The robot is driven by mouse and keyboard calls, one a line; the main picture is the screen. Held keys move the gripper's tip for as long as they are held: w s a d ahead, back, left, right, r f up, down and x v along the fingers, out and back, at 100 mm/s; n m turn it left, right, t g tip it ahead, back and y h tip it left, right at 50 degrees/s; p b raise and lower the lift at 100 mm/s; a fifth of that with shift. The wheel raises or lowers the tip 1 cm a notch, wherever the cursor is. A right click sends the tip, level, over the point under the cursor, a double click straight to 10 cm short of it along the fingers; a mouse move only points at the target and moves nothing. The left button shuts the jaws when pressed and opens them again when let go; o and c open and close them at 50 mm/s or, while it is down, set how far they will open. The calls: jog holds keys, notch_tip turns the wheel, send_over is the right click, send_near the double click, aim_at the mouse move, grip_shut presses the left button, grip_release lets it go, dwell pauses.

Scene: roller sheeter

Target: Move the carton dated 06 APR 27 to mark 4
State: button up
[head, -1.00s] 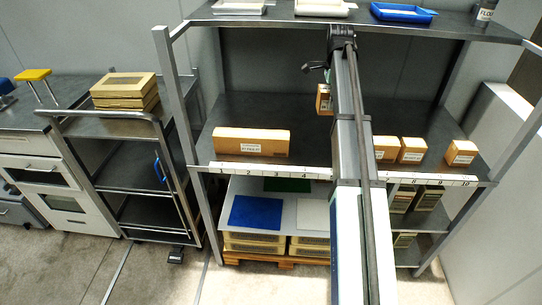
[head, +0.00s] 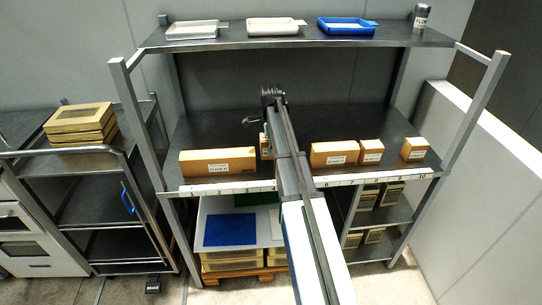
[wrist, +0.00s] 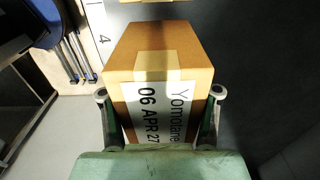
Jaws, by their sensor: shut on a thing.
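The carton labelled "Yomotane 06 APR 27" (wrist: 160,55) is between the two fingers of my gripper (wrist: 160,93) in the wrist view. My gripper is shut on it. In the head view my gripper (head: 267,130) is over the main shelf board (head: 310,122), and a sliver of the held carton (head: 264,146) shows left of my arm. Mark 4 (wrist: 104,40) shows on the white strip left of the carton in the wrist view. In the head view my arm covers part of the numbered strip (head: 230,187). I cannot tell whether the carton touches the board.
A long carton (head: 218,162) lies left of the held one. Three cartons stand on the right: a wider one (head: 334,154), a small one (head: 371,151) and another at the far right (head: 415,149). An upper shelf (head: 300,38) with trays is above.

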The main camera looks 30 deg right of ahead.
jog(key=shift+f+p, duration=0.65)
jog(key=shift+f, duration=2.45)
jog(key=shift+f, duration=0.15)
jog(key=o, duration=1.3)
jog(key=shift+c, duration=0.2)
notch_tip(320, 180, up, 12)
jog(key=b, duration=0.3)
